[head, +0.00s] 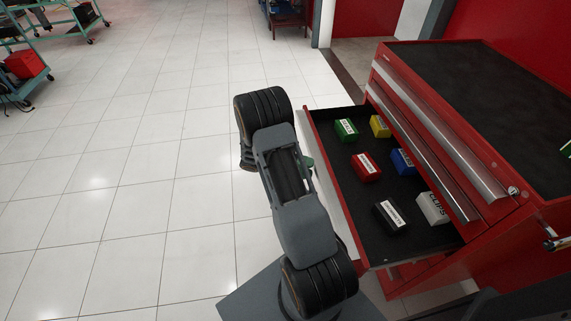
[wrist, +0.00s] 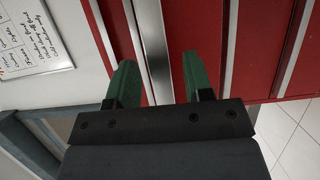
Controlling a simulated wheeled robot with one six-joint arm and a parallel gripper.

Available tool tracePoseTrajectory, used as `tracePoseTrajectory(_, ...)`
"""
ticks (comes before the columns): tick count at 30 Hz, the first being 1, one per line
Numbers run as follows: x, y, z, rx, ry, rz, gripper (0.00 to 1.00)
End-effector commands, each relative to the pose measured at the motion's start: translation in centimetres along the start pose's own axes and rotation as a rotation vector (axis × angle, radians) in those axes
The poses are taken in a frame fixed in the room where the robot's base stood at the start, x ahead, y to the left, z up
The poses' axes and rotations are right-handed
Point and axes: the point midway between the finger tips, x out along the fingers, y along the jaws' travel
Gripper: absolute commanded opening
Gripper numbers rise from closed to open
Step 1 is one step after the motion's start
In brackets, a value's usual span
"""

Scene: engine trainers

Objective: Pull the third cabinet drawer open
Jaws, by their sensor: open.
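The red cabinet (head: 502,242) stands at the right in the head view, with a black top. A drawer below two closed ones, apparently the third (head: 347,190), is pulled well out, its dark floor showing. My gripper is mostly hidden behind my arm there; a green finger shows by the drawer's front edge. In the wrist view my gripper (wrist: 160,64) is open, its green fingers on either side of a silver handle strip (wrist: 152,40) on a red drawer front. I cannot tell whether the fingers touch it.
The open drawer holds several small labelled boxes, including a red one (head: 366,167) and a green one (head: 346,130). Teal carts (head: 18,50) stand at the far left. The tiled floor (head: 150,170) left of my arm is clear. A whiteboard (wrist: 32,35) shows in the wrist view.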

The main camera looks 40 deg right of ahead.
Motion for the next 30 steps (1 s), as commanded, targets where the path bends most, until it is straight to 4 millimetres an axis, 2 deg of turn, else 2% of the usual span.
tracePoseTrajectory(9, -6.6, -0.1, 0.1, -0.001, 0.003, -0.001, 0.47)
tracePoseTrajectory(15, -9.8, -0.2, 0.1, -0.002, 0.002, -0.001, 0.47)
tracePoseTrajectory(21, -11.4, -0.1, 0.1, -0.002, 0.0, 0.0, 0.47)
tracePoseTrajectory(30, -11.7, -0.1, 0.1, -0.003, 0.0, -0.001, 0.47)
